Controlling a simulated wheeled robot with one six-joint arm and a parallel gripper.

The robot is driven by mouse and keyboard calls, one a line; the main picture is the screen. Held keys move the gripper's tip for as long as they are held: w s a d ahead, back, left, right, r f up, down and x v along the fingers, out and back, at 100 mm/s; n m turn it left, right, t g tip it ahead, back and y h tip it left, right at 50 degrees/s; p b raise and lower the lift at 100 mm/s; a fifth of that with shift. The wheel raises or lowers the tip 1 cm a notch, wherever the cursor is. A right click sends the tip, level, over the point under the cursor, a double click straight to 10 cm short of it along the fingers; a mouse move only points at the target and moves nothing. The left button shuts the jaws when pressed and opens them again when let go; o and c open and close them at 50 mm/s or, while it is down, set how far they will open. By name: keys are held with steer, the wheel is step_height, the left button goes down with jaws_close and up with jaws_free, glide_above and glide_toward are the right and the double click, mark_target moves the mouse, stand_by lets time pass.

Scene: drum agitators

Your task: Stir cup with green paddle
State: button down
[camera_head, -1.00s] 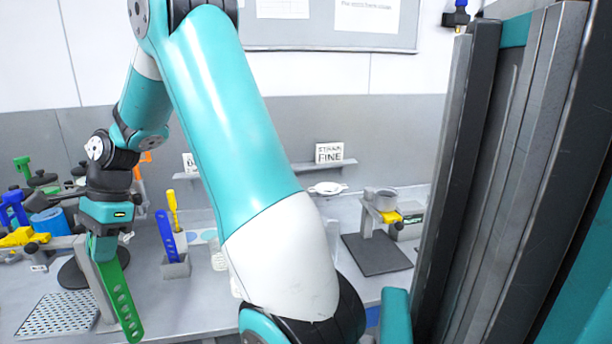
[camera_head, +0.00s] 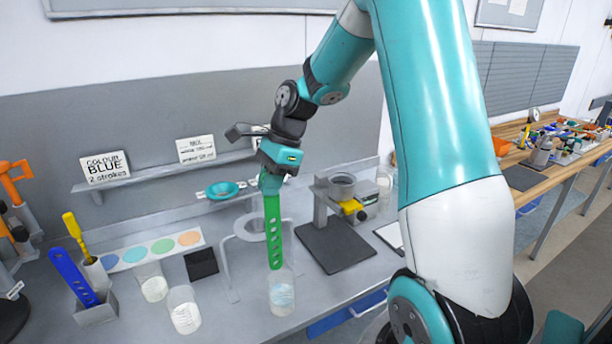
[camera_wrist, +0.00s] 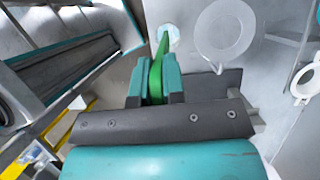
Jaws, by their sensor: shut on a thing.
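My gripper (camera_head: 271,184) is shut on the green paddle (camera_head: 273,230), which has a row of holes and hangs nearly upright. The paddle's lower end is at the mouth of a clear cup (camera_head: 282,298) with pale bluish-white contents. I cannot tell whether the tip is inside the rim or just above or behind it. In the wrist view the green paddle (camera_wrist: 178,86) sits between the jaws and its far end meets the cup's opening. Two other clear cups with whitish contents, one (camera_head: 184,316) nearer and one (camera_head: 152,287) farther back, stand to the left.
A ring stand (camera_head: 228,262) is just behind the cup. A black-based stand (camera_head: 334,246) is to its right. A shelf with signs, one reading "COLOUR BLUE" (camera_head: 105,168), runs along the back.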

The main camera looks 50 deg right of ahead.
steer(key=shift+s+d+f+b, duration=0.15)
steer(key=shift+f+b, duration=1.45)
steer(key=shift+f, duration=0.8)
steer(key=shift+w+d+f+b, duration=0.1)
steer(key=shift+f+b, duration=1.45)
steer(key=shift+f, duration=0.85)
steer(key=shift+s+d+f+b, duration=0.15)
steer(key=shift+f+b, duration=1.45)
steer(key=shift+f, duration=0.8)
steer(key=shift+w+r, duration=0.1)
steer(key=shift+w, duration=0.05)
